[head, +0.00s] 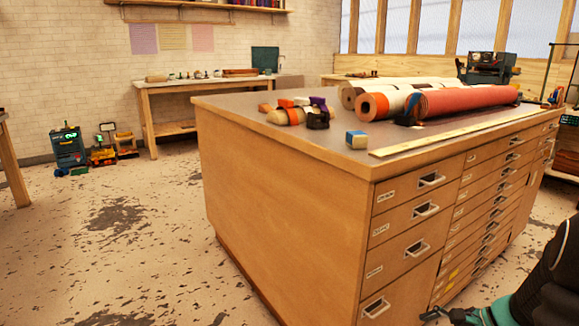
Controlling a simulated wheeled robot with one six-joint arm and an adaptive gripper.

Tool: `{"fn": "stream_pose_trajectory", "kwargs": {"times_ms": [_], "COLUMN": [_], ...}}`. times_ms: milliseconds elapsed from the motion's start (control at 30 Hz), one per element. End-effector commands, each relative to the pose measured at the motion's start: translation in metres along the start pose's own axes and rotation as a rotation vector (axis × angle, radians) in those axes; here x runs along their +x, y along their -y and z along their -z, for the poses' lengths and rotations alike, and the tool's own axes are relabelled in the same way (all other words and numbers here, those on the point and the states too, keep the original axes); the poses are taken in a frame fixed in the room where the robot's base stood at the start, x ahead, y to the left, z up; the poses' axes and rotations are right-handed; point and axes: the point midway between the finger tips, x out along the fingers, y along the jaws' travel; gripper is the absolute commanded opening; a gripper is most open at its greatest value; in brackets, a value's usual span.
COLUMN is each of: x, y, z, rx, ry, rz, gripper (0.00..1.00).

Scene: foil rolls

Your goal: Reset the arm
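My gripper (436,314) is at the bottom right of the head view, low beside the drawer side of the cabinet. Only a small part of its tip shows, and the frame's edge cuts it off. I cannot tell whether its fingers are open or shut. My dark arm with teal trim runs up along the right edge. Several rolls lie on the cabinet top, with a red roll (470,99) in front and a roll with an orange end (375,106) beside it. They are well above and apart from my gripper.
A large wooden drawer cabinet (275,200) fills the middle. A workbench (200,87) stands at the back wall. The floor at left (150,250) is clear.

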Motion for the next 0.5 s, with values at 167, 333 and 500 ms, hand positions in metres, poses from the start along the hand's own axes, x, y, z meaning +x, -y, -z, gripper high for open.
{"fn": "stream_pose_trajectory", "kwargs": {"times_ms": [167, 333, 500], "x": [-0.005, -0.015, -0.028], "y": [-0.029, -0.05, -0.065], "z": [-0.045, -0.078, -0.109], "rx": [-0.3, -0.569, -0.823], "ry": [-0.133, -0.245, -0.352], "rz": [-0.194, -0.345, -0.462], "gripper": [1.0, 1.0, 1.0]}}
